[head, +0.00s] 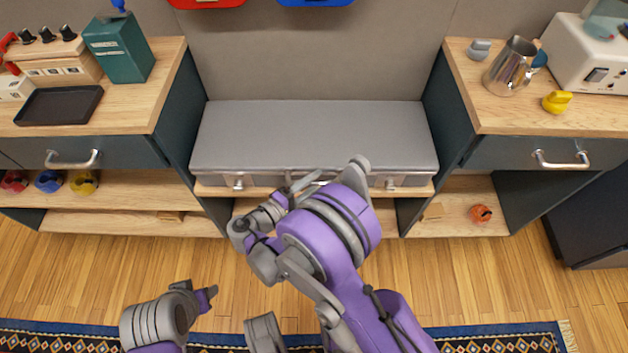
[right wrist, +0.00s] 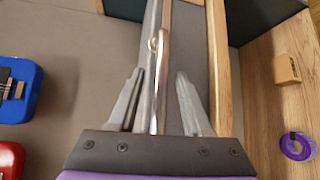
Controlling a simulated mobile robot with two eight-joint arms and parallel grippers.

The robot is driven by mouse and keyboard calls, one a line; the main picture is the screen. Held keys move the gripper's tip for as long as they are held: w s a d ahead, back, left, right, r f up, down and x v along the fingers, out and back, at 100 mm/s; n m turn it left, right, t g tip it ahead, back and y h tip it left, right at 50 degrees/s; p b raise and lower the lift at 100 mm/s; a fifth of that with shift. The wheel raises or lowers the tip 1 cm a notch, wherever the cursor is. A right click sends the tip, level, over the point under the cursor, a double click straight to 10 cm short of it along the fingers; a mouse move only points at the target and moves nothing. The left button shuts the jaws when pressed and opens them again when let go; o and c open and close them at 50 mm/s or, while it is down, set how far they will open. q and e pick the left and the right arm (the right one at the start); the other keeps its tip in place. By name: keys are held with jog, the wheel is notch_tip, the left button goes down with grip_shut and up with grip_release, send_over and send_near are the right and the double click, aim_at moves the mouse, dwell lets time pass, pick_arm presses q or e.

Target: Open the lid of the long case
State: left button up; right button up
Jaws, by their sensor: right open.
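The long case (head: 312,135) is grey with a flat padded-looking top and lies on a low wooden shelf between two dark cabinets. Its lid is down. Silver latches show on its front face, one at the left (head: 239,182) and one at the right (head: 390,182). My right gripper (head: 304,183) is at the middle of the case's front. In the right wrist view, its two fingers (right wrist: 159,98) are apart, with a silver handle (right wrist: 162,60) between them; contact is unclear. My left gripper (head: 208,297) is low at the left, away from the case; its fingers are not clear.
The left cabinet top (head: 150,110) holds a black tray (head: 60,104) and a teal box (head: 118,50). The right cabinet top (head: 500,118) holds a metal pitcher (head: 510,67) and a yellow object (head: 557,102). Red (head: 207,2) and blue (head: 315,2) objects are on the wall above.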

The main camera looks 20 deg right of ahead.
grip_shut()
dwell(1.3)
